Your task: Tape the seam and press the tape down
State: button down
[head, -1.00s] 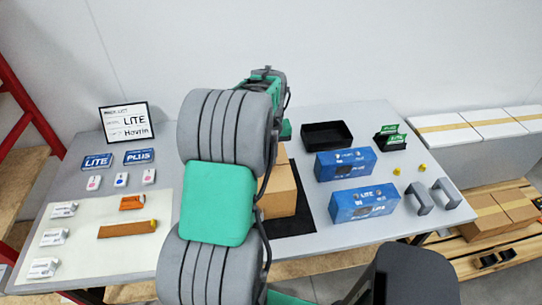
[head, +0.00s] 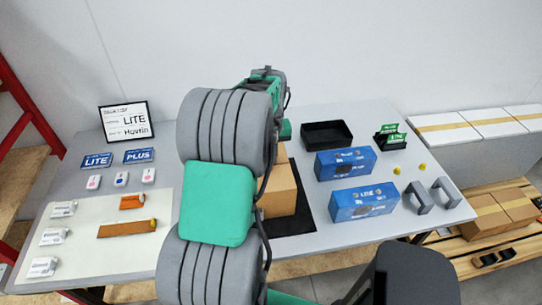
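A brown cardboard box (head: 281,188) sits on a black mat (head: 292,222) in the middle of the table. My own arm stands in front of it and hides its left part and much of its top, so I cannot see the seam or any tape on it. The end of my arm reaches over the back of the table behind the box. My gripper's fingers are hidden behind my arm links, so I cannot see whether they hold anything.
Two blue boxes (head: 362,202) stand right of the mat, with a black tray (head: 326,135) behind them. Grey brackets (head: 418,197) lie at the right. A pale mat (head: 80,255) at the left holds white modules and an orange-brown strip (head: 127,229). A framed sign (head: 126,122) stands behind.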

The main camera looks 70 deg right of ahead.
jog(key=shift+f, duration=0.15)
jog(key=c, duration=1.5)
grip_release()
jog(key=shift+r+p, duration=2.2)
jog(key=shift+r, duration=1.3)
